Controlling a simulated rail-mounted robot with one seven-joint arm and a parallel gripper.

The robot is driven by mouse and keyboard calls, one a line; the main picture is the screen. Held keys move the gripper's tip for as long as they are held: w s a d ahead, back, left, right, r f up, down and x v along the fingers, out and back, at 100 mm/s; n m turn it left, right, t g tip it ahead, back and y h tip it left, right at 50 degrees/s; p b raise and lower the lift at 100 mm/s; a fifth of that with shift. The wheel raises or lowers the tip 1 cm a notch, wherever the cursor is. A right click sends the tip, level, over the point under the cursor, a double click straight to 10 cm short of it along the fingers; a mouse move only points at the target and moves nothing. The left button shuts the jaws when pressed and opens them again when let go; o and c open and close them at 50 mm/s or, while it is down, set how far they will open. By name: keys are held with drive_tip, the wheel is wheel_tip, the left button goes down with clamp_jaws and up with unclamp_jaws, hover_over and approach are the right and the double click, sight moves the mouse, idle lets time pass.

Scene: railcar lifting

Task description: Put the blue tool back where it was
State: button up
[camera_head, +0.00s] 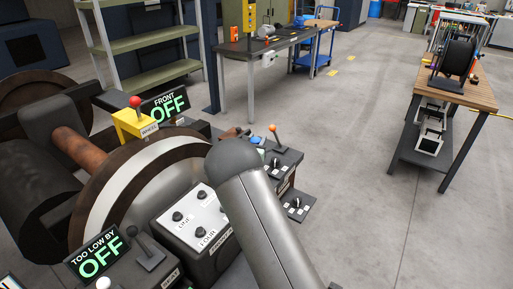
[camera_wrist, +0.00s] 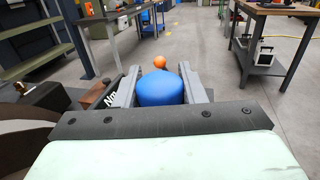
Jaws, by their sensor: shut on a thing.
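In the wrist view my gripper (camera_wrist: 160,78) has its two grey fingers on either side of the blue tool (camera_wrist: 160,93), shut on it. Only the tool's rounded blue end shows; its lower part is hidden behind the gripper's dark front edge. In the head view my grey arm link covers the gripper. A small blue patch (camera_head: 257,140) shows just beyond the arm; I cannot tell whether it is the tool. The tool's place is not clearly visible.
An orange-knobbed lever (camera_head: 272,130) stands just beyond the gripper and also shows in the wrist view (camera_wrist: 160,62). A control box (camera_head: 196,218), a wheel (camera_head: 118,190), "OFF" displays (camera_head: 98,256) and a red-knobbed lever (camera_head: 135,103) crowd the left. A wooden-topped table (camera_head: 462,92) stands right; the floor between is clear.

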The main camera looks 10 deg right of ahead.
drive_tip(key=shift+f, duration=1.05)
drive_tip(key=shift+f, duration=0.25)
drive_tip(key=o, duration=1.1)
drive_tip(key=shift+r, duration=0.15)
